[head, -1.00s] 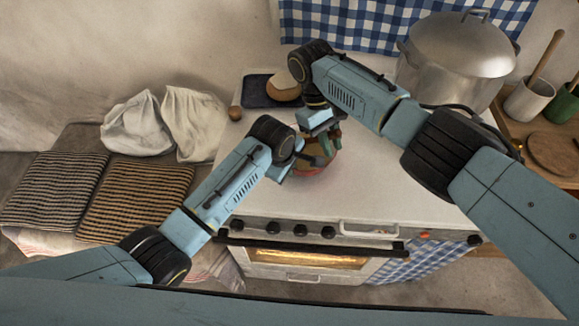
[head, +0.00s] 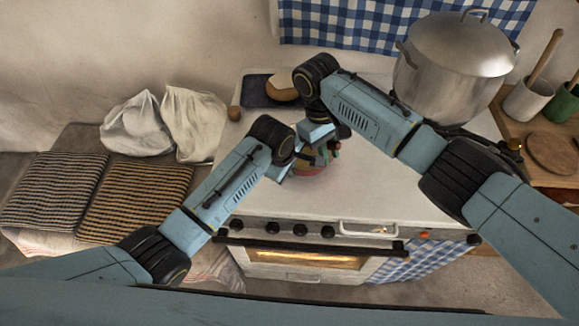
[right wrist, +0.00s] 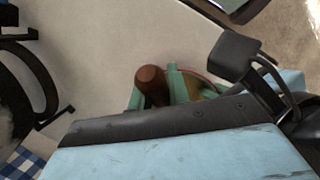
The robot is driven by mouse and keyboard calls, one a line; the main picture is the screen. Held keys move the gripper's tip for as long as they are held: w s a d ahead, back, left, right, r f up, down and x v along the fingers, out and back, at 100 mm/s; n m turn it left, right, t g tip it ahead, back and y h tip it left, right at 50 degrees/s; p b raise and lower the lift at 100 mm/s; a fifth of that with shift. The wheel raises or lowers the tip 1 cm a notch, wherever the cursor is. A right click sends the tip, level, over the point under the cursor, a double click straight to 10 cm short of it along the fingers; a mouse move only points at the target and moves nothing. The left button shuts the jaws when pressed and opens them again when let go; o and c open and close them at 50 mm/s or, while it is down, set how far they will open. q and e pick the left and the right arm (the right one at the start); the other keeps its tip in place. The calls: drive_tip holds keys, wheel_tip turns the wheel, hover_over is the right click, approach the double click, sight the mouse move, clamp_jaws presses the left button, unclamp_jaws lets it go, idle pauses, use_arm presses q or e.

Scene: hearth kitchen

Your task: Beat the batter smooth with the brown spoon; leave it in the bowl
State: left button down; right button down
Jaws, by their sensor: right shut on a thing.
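The bowl (head: 313,171) stands on the white stove top, mostly hidden behind my arms; a reddish side shows. Part of its rim and inside (right wrist: 208,84) shows in the right wrist view. The brown spoon's thick handle end (right wrist: 151,82) is between the green fingers of my right gripper (right wrist: 155,93), which is shut on it. In the head view my right gripper (head: 327,146) is over the bowl. My left gripper (head: 299,166) is at the bowl's left side; its fingers are too hidden to tell their state. The batter's surface cannot be made out.
A large lidded pot (head: 452,65) stands at the back right of the stove (head: 385,190). A dark tray (head: 262,92) with a round tan thing lies at the back left, a small brown ball-like thing (head: 234,113) beside it. The stove top's front right is clear.

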use_arm(q)
drive_tip(key=shift+s+d+f, duration=0.1)
drive_tip(key=shift+s, duration=0.1)
use_arm(e)
drive_tip(key=shift+s+f, duration=0.55)
drive_tip(key=shift+f, duration=0.15)
